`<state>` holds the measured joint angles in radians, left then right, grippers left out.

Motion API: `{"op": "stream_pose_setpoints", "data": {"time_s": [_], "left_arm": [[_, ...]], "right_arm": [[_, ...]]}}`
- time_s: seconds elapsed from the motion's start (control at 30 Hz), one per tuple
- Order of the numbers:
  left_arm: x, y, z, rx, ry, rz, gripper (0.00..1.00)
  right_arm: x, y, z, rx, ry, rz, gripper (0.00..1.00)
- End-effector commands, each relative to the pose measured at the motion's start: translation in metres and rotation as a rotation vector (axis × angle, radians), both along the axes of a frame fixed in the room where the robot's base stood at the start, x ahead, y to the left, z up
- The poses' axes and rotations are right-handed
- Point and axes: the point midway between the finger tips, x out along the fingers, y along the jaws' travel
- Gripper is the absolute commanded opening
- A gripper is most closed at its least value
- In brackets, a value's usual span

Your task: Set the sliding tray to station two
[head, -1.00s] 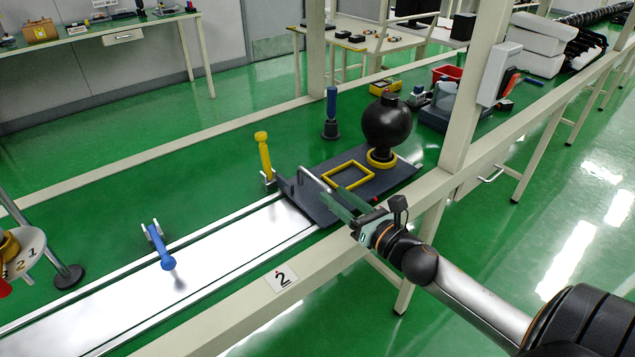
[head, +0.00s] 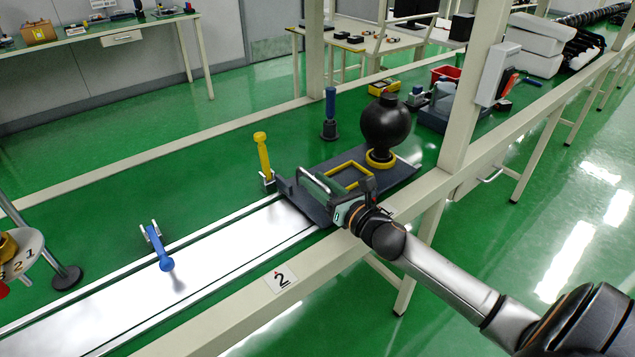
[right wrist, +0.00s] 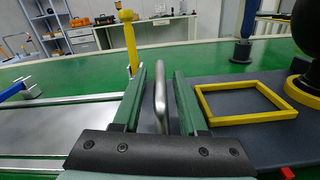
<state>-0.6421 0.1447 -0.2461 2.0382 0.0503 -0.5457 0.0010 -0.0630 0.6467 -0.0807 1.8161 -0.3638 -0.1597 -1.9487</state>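The sliding tray (head: 395,176) is a dark flat plate on the silver rail (head: 215,255). It carries a yellow square frame (head: 368,184) and a black round vessel (head: 386,122) on a yellow ring. A metal bar handle stands at the tray's near-left end and shows upright in the right wrist view (right wrist: 161,88). My right gripper (head: 322,187) is open around this handle, with a green finger on each side and gaps visible. A plate marked "2" (head: 283,278) is on the front beam, left of the tray. My left gripper is not in view.
A yellow lever (head: 263,153) stands upright beside the rail near the tray's left end. A blue lever (head: 162,250) leans over the rail farther left. A blue-handled post (head: 330,112) stands behind the tray. The rail between the levers is clear.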

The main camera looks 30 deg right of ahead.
Motion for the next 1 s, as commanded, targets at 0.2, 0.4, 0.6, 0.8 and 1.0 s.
{"op": "stream_pose_setpoints", "data": {"time_s": [0.2, 0.4, 0.6, 0.8, 1.0], "left_arm": [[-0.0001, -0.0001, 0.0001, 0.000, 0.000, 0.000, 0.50], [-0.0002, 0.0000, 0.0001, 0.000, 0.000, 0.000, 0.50], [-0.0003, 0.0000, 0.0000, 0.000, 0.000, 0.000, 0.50], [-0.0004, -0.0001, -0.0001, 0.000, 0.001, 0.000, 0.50], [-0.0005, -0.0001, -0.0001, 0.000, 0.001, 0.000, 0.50]], "right_arm": [[-0.0002, 0.0000, 0.0000, 0.000, 0.000, 0.000, 0.16], [-0.0003, 0.0002, 0.0000, 0.000, 0.000, 0.000, 0.00], [-0.0003, 0.0003, 0.0001, 0.001, 0.000, 0.001, 0.00], [-0.0003, 0.0003, 0.0001, 0.001, 0.000, 0.001, 0.00], [-0.0003, 0.0002, 0.0000, 0.001, 0.000, 0.000, 0.00]]}}
